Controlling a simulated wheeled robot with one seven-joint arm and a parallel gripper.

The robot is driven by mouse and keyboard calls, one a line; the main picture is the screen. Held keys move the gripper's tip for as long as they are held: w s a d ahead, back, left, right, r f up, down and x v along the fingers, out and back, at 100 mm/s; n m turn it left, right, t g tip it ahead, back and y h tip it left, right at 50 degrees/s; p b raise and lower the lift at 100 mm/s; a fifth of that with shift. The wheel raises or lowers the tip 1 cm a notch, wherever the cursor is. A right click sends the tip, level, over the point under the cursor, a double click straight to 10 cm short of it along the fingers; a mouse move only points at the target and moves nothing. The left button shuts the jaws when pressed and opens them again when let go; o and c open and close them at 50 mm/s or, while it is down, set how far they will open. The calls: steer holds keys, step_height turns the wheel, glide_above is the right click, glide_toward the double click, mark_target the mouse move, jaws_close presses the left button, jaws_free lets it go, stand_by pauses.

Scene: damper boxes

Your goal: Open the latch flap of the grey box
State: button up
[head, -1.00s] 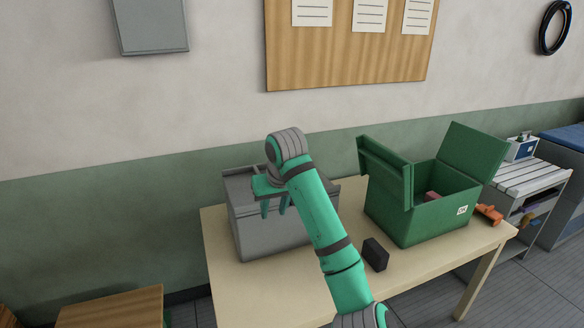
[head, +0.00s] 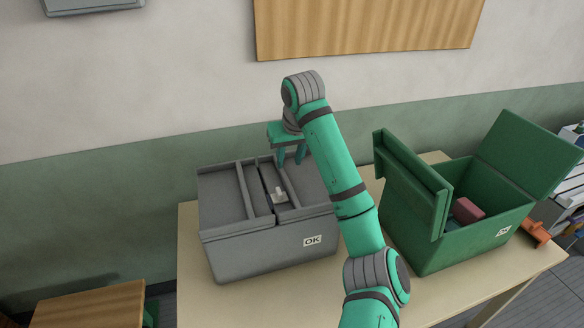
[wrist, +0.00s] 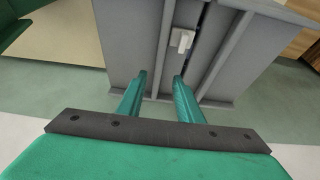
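The grey box (head: 270,250) stands on the table, with an "OK" label on its front. Its top has two grey panels with a narrow channel between them. A small pale latch piece (head: 280,195) with a raised tab sits in that channel; it also shows in the wrist view (wrist: 181,40). My gripper (head: 291,158) is above the box's back edge, behind the latch. In the wrist view its two fingers (wrist: 160,78) are apart with nothing between them, and the latch is beyond the fingertips, apart from them. I cannot tell the flap's exact angle.
A green box (head: 430,245) with raised lids stands to the right and holds a reddish block (head: 467,210). An orange object (head: 536,232) lies at its right. The wooden table (head: 195,300) has bare room at the front left. The wall is close behind.

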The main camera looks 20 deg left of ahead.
mark_target(284, 178)
steer(key=x, duration=0.9)
steer(key=shift+d+f, duration=0.15)
steer(key=shift+f, duration=0.1)
steer(key=shift+w+a+f, duration=0.2)
steer(key=shift+a+f, duration=0.15)
steer(key=shift+f, duration=0.15)
steer(key=shift+w, duration=0.15)
steer(key=c, duration=0.8)
steer(key=shift+a, duration=0.3)
jaws_close()
steer(key=shift+r, duration=0.1)
